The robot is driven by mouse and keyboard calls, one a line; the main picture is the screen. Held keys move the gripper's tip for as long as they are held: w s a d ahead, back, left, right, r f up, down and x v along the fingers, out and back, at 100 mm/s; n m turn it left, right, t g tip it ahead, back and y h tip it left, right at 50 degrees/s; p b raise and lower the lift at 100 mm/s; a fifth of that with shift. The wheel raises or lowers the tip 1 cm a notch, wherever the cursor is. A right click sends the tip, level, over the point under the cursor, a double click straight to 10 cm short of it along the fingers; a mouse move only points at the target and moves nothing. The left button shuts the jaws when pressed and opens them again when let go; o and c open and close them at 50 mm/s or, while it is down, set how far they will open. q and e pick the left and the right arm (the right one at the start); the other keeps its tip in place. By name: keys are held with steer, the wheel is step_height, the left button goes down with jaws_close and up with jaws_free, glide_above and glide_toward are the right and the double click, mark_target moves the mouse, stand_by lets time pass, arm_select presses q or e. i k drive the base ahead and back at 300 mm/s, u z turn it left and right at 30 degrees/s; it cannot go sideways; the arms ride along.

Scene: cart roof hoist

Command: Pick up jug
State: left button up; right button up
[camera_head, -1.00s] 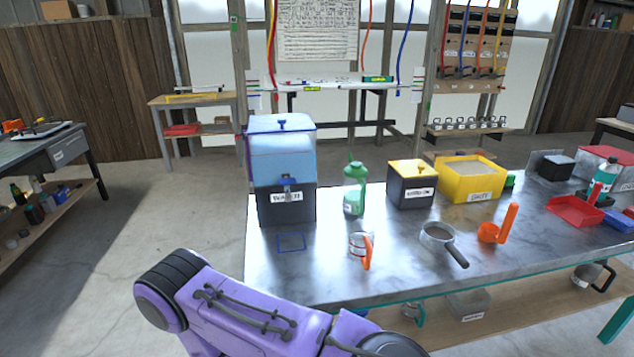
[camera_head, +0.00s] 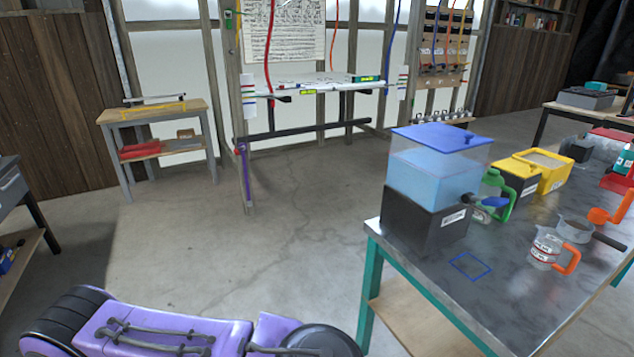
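A clear jug (camera_head: 545,249) with an orange handle and red markings stands upright on the metal-topped table (camera_head: 500,308) at the right. Its handle points to the right. A blue square outline (camera_head: 470,266) is marked on the tabletop to its left. Part of my purple arm crosses the bottom left, well apart from the jug. Neither gripper shows.
A water dispenser (camera_head: 430,215) with a blue lid stands at the table's left corner. Open floor lies left.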

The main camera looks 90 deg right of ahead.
mark_target(493, 184)
steer(key=i, duration=0.45)
steer(key=z, duration=3.4)
